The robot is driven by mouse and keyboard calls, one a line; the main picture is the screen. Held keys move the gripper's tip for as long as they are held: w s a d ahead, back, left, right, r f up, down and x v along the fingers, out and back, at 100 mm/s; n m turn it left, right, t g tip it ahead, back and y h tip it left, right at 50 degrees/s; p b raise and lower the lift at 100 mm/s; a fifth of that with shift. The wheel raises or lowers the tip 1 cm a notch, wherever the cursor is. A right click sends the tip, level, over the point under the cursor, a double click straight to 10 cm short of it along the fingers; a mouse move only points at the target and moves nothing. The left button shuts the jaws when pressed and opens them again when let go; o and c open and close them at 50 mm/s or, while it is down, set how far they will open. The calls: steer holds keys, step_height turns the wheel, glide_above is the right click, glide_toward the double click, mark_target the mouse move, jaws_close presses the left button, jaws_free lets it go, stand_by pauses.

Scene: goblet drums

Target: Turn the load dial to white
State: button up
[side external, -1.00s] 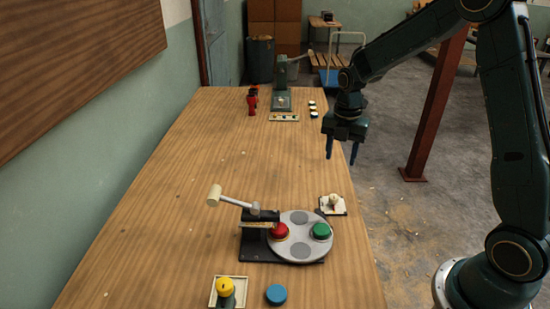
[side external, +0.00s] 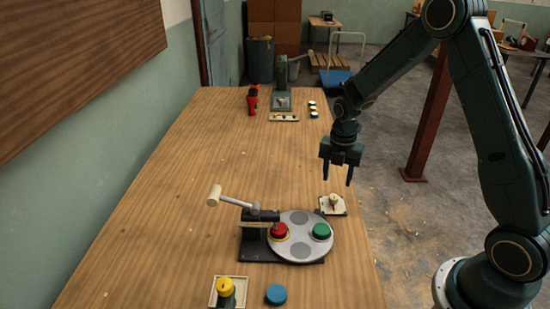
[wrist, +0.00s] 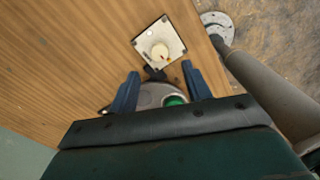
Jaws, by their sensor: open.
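The dial (side external: 334,201) is a small cream knob on a square pale plate at the table's right edge, beside the round turntable. In the wrist view the dial (wrist: 160,52) shows a small red mark on its knob and a white dot near one plate corner; other marks are too small to read. My gripper (side external: 337,181) is open and empty, fingers down, above the dial and apart from it. In the wrist view my gripper (wrist: 160,88) has its two blue fingers spread, with the dial ahead of the fingertips.
A grey turntable (side external: 301,249) carries a red drum (side external: 279,231) and a green drum (side external: 321,231), with a mallet (side external: 216,195) at its left. The middle of the wooden table (side external: 190,170) is clear.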

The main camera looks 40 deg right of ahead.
mark_target(334, 196)
steer(key=shift+f, duration=3.45)
steer(key=c, duration=1)
